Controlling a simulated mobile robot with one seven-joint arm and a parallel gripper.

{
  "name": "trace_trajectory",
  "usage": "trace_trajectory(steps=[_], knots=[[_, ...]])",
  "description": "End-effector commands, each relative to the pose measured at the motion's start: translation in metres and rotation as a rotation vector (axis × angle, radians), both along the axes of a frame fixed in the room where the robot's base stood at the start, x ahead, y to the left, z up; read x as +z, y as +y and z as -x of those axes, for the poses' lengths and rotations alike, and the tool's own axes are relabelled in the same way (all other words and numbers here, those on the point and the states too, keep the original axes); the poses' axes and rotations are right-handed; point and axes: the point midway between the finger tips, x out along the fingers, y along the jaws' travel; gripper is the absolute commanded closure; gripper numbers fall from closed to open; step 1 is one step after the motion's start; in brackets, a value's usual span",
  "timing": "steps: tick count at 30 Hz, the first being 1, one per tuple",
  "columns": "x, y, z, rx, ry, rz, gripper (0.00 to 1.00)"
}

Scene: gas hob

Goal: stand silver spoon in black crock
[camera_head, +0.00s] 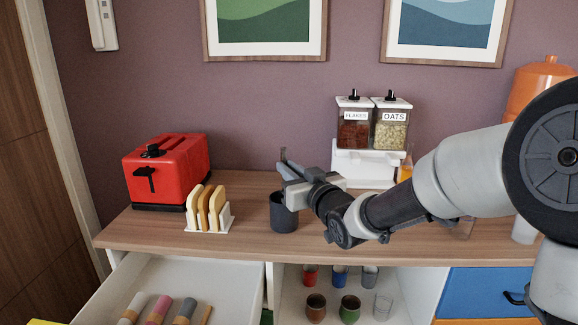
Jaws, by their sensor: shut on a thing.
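The black crock (284,215) stands upright on the wooden counter, right of the toast rack. My gripper (288,172) is just above the crock and overlaps its rim in this view. The gripper is shut on a slim grey thing, most likely the silver spoon. My gripper and wrist hide most of it, so its outline and tilt are unclear. I cannot tell whether any of it is inside the crock, as the mouth is largely covered.
A red toaster (166,170) and a white rack with toast (208,210) stand left. Flakes and oats dispensers (372,125) stand behind my arm. Below the counter are an open drawer (150,275) and a shelf of cups.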

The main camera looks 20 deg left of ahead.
Motion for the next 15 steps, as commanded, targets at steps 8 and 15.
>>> trace_trajectory(steps=[8,15], knots=[[-0.022,0.000,0.000,0.000,0.002,0.001,1.00],[-0.034,0.000,0.000,0.000,0.000,0.001,1.00]])
